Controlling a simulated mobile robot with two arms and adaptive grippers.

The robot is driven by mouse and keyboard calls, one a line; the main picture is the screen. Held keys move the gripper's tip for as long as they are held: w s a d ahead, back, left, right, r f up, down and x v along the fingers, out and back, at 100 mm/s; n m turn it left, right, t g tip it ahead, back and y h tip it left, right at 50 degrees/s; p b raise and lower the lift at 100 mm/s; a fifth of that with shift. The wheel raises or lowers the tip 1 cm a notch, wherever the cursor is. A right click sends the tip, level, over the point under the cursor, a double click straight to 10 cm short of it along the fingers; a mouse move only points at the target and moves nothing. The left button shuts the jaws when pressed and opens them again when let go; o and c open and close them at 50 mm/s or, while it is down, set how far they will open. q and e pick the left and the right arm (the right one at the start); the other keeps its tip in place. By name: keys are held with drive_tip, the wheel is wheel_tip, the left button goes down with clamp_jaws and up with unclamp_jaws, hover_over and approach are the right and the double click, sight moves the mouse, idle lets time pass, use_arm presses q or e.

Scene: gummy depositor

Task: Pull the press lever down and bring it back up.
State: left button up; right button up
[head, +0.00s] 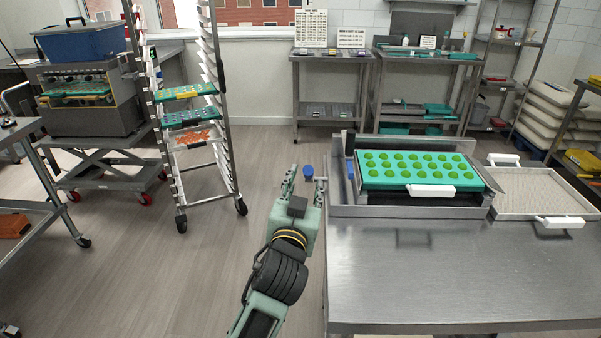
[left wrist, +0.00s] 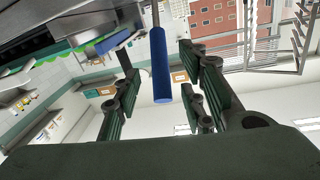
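The press lever's blue handle (head: 308,171) shows at the left side of the press (head: 345,190), near the fingertips of my left gripper (head: 305,182). In the left wrist view, the blue handle (left wrist: 161,75) hangs from a thin metal rod. It lies between the spread fingers of my left gripper (left wrist: 160,85), with visible gaps on both sides. The left gripper is open and I see no clear contact. A teal mold tray (head: 378,182) with several green gummies and a white front handle sits on the press. My right gripper is in neither view.
The steel table (head: 440,280) is bare in front of the press. A shallow tray with white handles (head: 540,190) lies to its right. A wheeled rack (head: 225,135) with trays stands to the left. The floor (head: 150,270) left of my arm is clear.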

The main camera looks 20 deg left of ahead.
sight(307, 177)
use_arm(q)
drive_tip(key=w, duration=0.4)
drive_tip(key=w+a, duration=0.1)
drive_tip(key=w, duration=0.1)
drive_tip(key=shift+p, duration=0.3)
drive_tip(key=shift+c, duration=0.2)
clamp_jaws()
drive_tip(key=shift+d, duration=0.1)
